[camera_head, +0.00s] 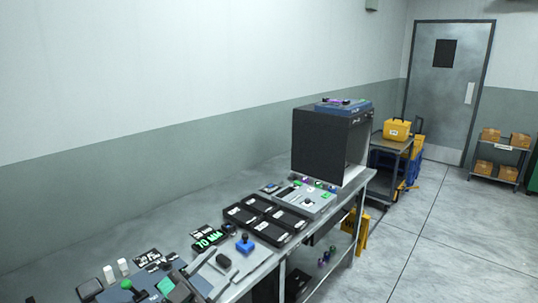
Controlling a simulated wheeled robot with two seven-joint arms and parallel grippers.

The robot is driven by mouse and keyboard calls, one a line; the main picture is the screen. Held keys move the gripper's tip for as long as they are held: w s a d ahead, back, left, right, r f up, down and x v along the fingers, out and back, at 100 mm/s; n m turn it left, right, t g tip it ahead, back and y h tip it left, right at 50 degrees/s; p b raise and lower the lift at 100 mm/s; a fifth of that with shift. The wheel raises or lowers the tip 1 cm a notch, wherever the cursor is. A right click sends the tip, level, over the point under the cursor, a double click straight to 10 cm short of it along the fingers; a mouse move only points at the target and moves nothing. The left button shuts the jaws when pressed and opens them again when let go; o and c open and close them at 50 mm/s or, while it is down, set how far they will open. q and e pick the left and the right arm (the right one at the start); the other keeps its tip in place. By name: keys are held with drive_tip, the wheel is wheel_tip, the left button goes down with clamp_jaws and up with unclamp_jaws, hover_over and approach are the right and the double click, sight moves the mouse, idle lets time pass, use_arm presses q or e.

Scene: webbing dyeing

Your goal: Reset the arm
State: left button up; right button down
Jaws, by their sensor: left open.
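My left gripper (188,282) shows only in part at the bottom edge of the head view, low over the near end of the metal bench (130,245). It is open, and nothing is clearly seen between its fingers. Small green and dark pieces lie close around it, and I cannot tell whether it touches them. My right gripper is not in view.
Beside the gripper are a blue knobbed block (244,244), a green-lit display (207,237) and white cylinders (123,267). Farther along are black trays (263,230), a control panel (306,200) and a large dark box (320,145). The floor at right (430,250) is clear.

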use_arm(q)
drive_tip(key=s+a+f+n+y, duration=0.2)
drive_tip(key=a+f+n+y, duration=0.45)
drive_tip(key=f+y, duration=0.2)
drive_tip(key=s+a+f+n+y, duration=0.3)
drive_tip(key=a+f+n+y, duration=0.35)
drive_tip(key=f+y, duration=0.2)
drive_tip(key=s+f+m+g, duration=0.1)
drive_tip(key=s+f+g, duration=0.55)
drive_tip(key=s, duration=0.45)
drive_tip(key=s+f+m+g, duration=0.1)
drive_tip(key=s+f+g, duration=0.55)
drive_tip(key=s, duration=0.45)
drive_tip(key=s+f+x, duration=0.1)
drive_tip(key=s+x, duration=0.2)
drive_tip(key=x, duration=1.1)
drive_tip(key=s+d+f+x, duration=0.1)
drive_tip(key=s+x, duration=0.3)
drive_tip(key=x, duration=1.1)
drive_tip(key=s+a+f+g, duration=0.1)
drive_tip(key=s+a+f, duration=0.2)
drive_tip(key=s+f, duration=1.6)
drive_tip(key=shift+f+g, duration=0.3)
drive_tip(key=shift+f, duration=0.35)
